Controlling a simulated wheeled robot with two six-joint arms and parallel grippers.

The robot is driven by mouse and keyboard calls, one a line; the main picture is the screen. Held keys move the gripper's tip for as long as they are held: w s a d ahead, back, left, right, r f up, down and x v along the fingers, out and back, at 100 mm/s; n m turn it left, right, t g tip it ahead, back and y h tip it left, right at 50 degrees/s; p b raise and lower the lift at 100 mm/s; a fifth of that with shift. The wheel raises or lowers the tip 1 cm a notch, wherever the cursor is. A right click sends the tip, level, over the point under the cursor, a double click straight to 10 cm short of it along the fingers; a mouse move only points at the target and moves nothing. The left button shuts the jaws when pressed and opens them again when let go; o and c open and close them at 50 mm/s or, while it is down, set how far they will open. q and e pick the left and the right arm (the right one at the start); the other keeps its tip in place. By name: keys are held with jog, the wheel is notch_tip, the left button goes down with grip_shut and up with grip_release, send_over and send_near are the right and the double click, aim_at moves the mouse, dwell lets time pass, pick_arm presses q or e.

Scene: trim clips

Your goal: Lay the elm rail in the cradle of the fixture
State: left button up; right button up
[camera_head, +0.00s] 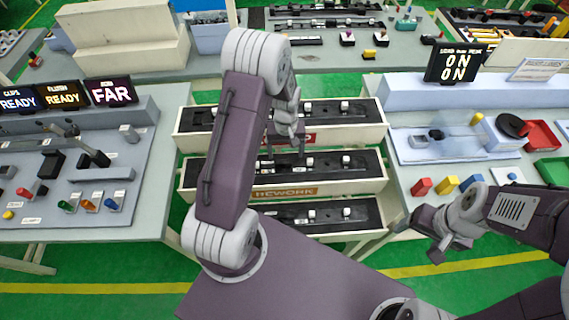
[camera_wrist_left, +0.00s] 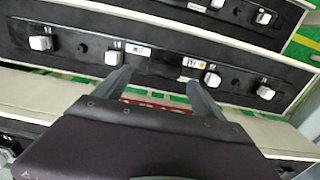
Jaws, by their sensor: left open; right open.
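Black rails with white blocks lie in three cream racks, a top rack (camera_head: 186,136), a middle rack (camera_head: 190,186) and a bottom rack (camera_head: 378,233). I cannot tell which rail, if any, is the elm one, nor can I single out the fixture's cradle. My left gripper (camera_head: 286,140) is open above the racks, its arm hiding part of them. In the left wrist view, its spread fingers (camera_wrist_left: 161,90) are empty, in front of a black rail (camera_wrist_left: 78,47) with white blocks. My right gripper (camera_head: 426,238) is open and empty beside the right bench's front edge.
The left bench (camera_head: 150,215) carries a grey panel with coloured knobs and display screens (camera_head: 62,95). The right bench (camera_head: 400,185) holds coloured blocks, a red tray (camera_head: 541,136) and a black ON sign (camera_head: 459,63). A back bench (camera_head: 330,62) holds more parts.

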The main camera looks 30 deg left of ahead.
aim_at(283, 162)
pick_arm(q)
jog(key=f, duration=0.1)
jog(key=s+f, duration=0.1)
jog(key=f+p, duration=0.1)
jog(key=f, duration=0.1)
jog(key=shift+s+a, duration=0.15)
jog(key=shift+a, duration=0.15)
jog(key=shift+f, duration=0.25)
jog(key=shift+w+f, duration=0.1)
jog(key=shift+w, duration=0.3)
jog(key=shift+s, duration=0.2)
jog(key=c, duration=0.9)
grip_shut()
jog(key=shift+w, duration=0.1)
pick_arm(e)
jog(key=shift+s+r, duration=0.25)
jog(key=shift+r, duration=0.35)
